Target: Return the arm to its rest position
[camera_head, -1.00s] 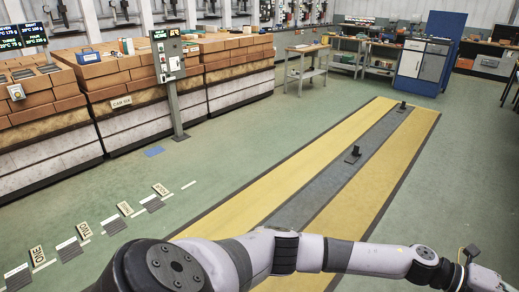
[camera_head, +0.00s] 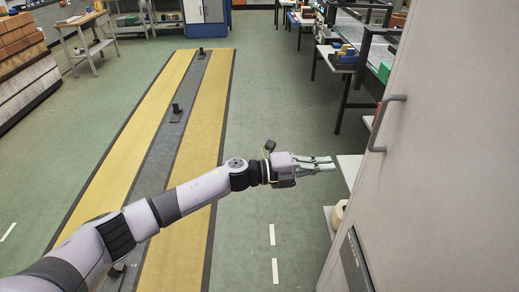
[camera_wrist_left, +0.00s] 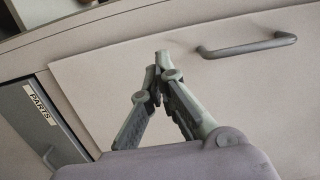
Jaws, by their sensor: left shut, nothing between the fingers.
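My left arm comes in from the lower left in the head view and reaches across the striped floor. Its gripper (camera_head: 320,164) is shut and empty, a little left of a tall beige cabinet. In the left wrist view the gripper's fingertips (camera_wrist_left: 160,58) meet in front of the cabinet's pale door (camera_wrist_left: 100,75). A grey bar handle (camera_wrist_left: 248,47) is up and to the right of the fingertips, apart from them. The handle also shows in the head view (camera_head: 384,124). My right gripper is not in view.
The beige cabinet (camera_head: 450,150) fills the right side. A drawer labelled PARTS (camera_wrist_left: 42,115) is below its door. Small black posts (camera_head: 176,112) stand on the grey strip between yellow floor bands (camera_head: 110,170). A workbench (camera_head: 85,20) stands at the upper left. Green floor is clear around the arm.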

